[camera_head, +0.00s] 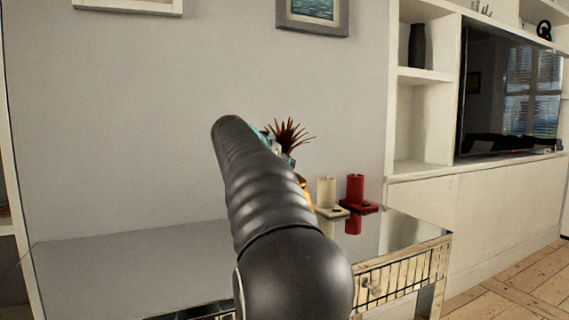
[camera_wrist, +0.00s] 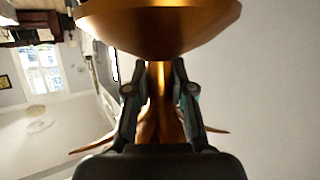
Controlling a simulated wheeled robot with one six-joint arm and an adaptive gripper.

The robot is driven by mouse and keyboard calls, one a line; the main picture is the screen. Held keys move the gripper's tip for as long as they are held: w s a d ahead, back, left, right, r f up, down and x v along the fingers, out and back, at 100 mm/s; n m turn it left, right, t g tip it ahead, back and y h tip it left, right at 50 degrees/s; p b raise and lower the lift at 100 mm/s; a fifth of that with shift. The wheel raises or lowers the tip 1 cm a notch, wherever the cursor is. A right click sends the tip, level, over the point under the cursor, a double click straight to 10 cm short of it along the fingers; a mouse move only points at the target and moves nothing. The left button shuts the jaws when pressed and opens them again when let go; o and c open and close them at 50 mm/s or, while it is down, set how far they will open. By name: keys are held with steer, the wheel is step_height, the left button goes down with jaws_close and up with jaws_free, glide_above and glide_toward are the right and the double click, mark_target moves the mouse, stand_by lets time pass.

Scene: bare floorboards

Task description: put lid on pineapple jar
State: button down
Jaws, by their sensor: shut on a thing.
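The pineapple lid shows as brown spiky leaves (camera_head: 288,135) beside my arm in the head view. In the wrist view its copper lid (camera_wrist: 158,28) has a wide rounded base beyond the fingers, with a narrow neck and leaves toward my palm. My gripper (camera_wrist: 153,80) is shut on the lid at the neck. In the head view teal bits of my gripper (camera_head: 288,159) show by the leaves; my arm hides the rest. A gold sliver (camera_head: 306,192) shows below, right of my arm. I cannot tell whether it is the jar or the lid's base.
A mirrored table (camera_head: 120,270) stands against the wall, its left top clear. On its right stand a cream candle (camera_head: 326,192) and a red candle (camera_head: 355,188) on small holders, close to the gold sliver. White shelves (camera_head: 425,120) and a television (camera_head: 505,95) are farther right.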

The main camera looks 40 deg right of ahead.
steer(key=shift+f, duration=0.35)
stand_by(0.6)
steer(key=shift+c, duration=2.2)
jaws_free()
steer(key=shift+s, duration=0.15)
steer(key=s+a, duration=0.2)
steer(key=s, duration=0.7)
steer(key=shift+s+a, duration=0.2)
steer(key=shift+s, duration=0.05)
